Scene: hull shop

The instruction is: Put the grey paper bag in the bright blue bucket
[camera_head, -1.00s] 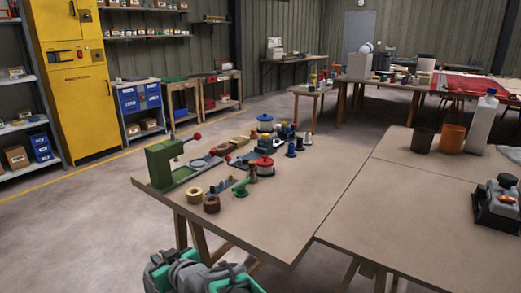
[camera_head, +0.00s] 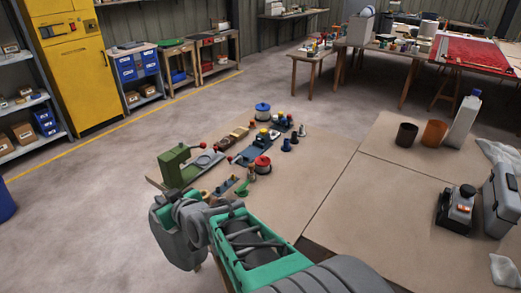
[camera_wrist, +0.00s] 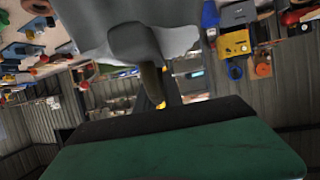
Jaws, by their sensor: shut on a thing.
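In the wrist view a crumpled pale grey bag (camera_wrist: 185,40) fills the top middle. My gripper (camera_wrist: 140,42) is shut on it, with dark fingers against its lower edge. The bag covers much of the view beyond. A blue round container (camera_head: 5,204), perhaps the bucket, stands on the floor at the far left, mostly cut off by the picture edge.
A table (camera_head: 300,208) bears a green press (camera_head: 180,167), spools and small parts. Brown and orange cups (camera_head: 434,133), a white bottle (camera_head: 464,122) and a grey case (camera_head: 503,200) stand to the right. Open floor (camera_head: 95,215) lies left of the table.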

